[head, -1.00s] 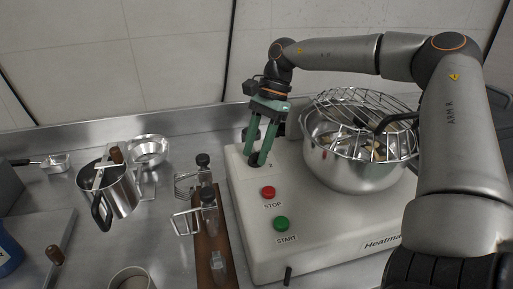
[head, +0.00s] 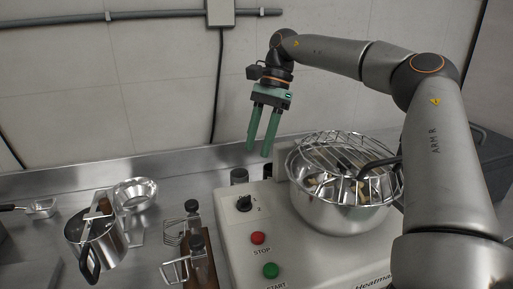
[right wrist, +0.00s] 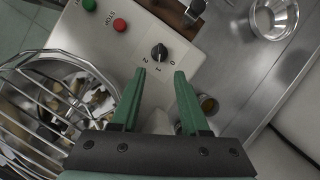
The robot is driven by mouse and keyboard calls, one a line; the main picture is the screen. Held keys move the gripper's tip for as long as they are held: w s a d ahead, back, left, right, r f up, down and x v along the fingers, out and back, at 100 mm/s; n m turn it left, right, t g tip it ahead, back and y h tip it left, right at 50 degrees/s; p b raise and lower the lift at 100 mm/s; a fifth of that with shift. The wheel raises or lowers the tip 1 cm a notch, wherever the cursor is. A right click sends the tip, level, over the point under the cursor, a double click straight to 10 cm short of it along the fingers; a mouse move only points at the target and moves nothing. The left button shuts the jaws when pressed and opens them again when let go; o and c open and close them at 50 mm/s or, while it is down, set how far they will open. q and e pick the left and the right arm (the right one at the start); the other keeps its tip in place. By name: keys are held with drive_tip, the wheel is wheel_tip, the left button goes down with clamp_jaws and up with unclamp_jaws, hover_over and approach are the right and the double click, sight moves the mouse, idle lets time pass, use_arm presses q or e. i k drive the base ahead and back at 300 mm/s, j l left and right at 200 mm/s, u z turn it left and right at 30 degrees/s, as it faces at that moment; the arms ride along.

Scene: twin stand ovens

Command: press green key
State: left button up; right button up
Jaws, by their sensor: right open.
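The green START key (head: 271,270) is a round button on the front of the white heater (head: 238,240), near the lower edge of the head view. It also shows in the upper left of the right wrist view (right wrist: 90,5). The red STOP key (head: 258,238) sits just behind it, and a black knob (head: 243,203) marked with numbers is farther back. My right gripper (head: 257,148) has green fingers, is open and empty, and hangs above the back of the heater, apart from it. In the right wrist view the knob lies beyond the fingertips. My left gripper is not in view.
A steel pot (head: 340,212) with a wire strainer (head: 345,160) over it stands on the heater's right. The wall is close behind.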

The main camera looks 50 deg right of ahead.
sight(270, 268)
drive_tip(key=k+j, duration=0.35)
drive_tip(key=j, duration=0.15)
drive_tip(key=k+j, duration=0.35)
drive_tip(key=j, duration=0.2)
drive_tip(key=k+j, duration=0.35)
drive_tip(key=j, duration=0.15)
